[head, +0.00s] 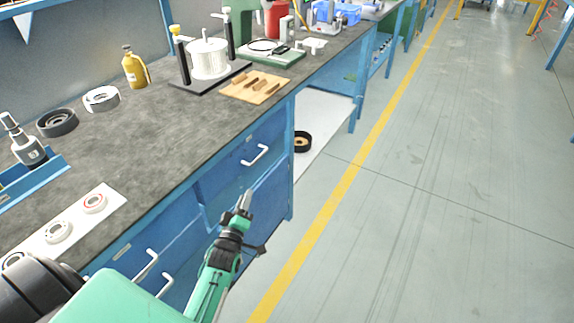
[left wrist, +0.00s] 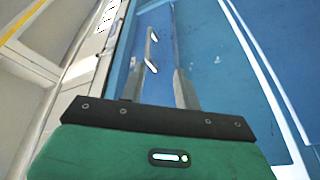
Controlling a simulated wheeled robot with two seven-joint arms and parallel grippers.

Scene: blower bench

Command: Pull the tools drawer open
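A blue drawer front (head: 236,163) with a white bar handle (head: 255,155) sits under the worktop near the bench's right end and looks shut. Its label is too small to read. My left gripper (head: 244,199) is in front of the bench, below that handle in the head view and apart from it. In the left wrist view, its two fingers stand apart with nothing between them, and a white bar handle (left wrist: 152,50) on a blue front shows ahead of them. My right gripper is not in view.
Nearer blue fronts carry more white handles (head: 146,266). The grey worktop (head: 150,125) holds a wooden tool block (head: 255,87), a yellow bottle (head: 135,68) and several rings. A black ring (head: 302,142) lies on the white lower shelf. The floor right of the bench is clear.

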